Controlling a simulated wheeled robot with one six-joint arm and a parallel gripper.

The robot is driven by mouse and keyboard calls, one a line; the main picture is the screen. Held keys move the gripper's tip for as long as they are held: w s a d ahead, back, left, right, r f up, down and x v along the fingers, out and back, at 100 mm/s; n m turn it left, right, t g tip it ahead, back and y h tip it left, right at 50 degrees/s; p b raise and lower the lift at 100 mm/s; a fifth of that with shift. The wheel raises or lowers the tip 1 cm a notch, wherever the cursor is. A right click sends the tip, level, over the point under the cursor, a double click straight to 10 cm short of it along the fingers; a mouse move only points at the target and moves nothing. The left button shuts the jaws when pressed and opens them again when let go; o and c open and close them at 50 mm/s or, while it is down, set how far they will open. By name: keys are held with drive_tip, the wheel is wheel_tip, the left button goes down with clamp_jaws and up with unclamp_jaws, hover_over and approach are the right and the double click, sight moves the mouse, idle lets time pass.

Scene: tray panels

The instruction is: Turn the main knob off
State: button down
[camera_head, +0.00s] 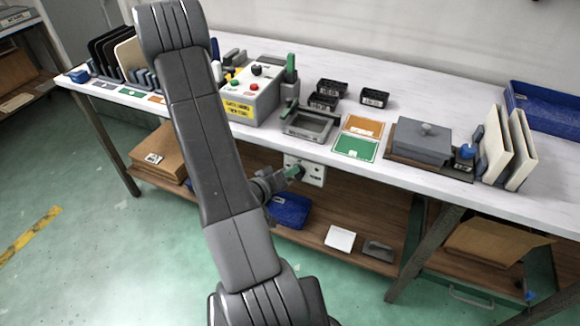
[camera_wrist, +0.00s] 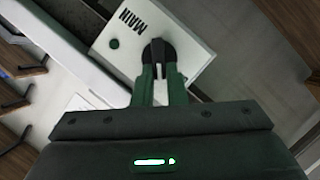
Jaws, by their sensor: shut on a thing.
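The white panel (camera_head: 317,174) hangs under the front edge of the workbench. In the wrist view the panel (camera_wrist: 188,42) carries the word MAIN, a small dark green round spot (camera_wrist: 114,43) and the round black main knob (camera_wrist: 158,50). My gripper (camera_wrist: 161,72) has its two green fingers shut on the knob's raised bar, one on each side. In the head view my gripper (camera_head: 295,172) is at the panel's face, and the knob is hidden behind it. The position the knob points to cannot be read.
Above, the bench (camera_head: 385,115) holds a grey control box (camera_head: 262,100) with buttons, a grey lidded box (camera_head: 421,142), black bins and a blue tray (camera_head: 545,108). The lower shelf (camera_head: 340,215) holds a blue bin (camera_head: 289,211). The floor in front is clear.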

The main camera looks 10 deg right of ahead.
drive_tip(key=n+h, duration=0.1)
drive_tip(key=n, duration=0.1)
drive_tip(key=f+n+h+p, duration=0.1)
drive_tip(key=n, duration=0.1)
drive_tip(key=n+h+p, duration=0.1)
drive_tip(key=n, duration=0.2)
drive_tip(key=shift+w+a+f+h, duration=0.2)
drive_tip(key=shift+w+a+h, duration=0.05)
drive_tip(key=shift+h, duration=0.05)
drive_tip(key=shift+t, duration=0.3)
drive_tip(key=c, duration=1.5)
unclamp_jaws()
drive_tip(key=shift+o, duration=0.2)
drive_tip(key=shift+d+f, duration=0.1)
drive_tip(key=shift+d, duration=0.05)
drive_tip(key=v, duration=1.3)
drive_tip(key=shift+a, duration=0.45)
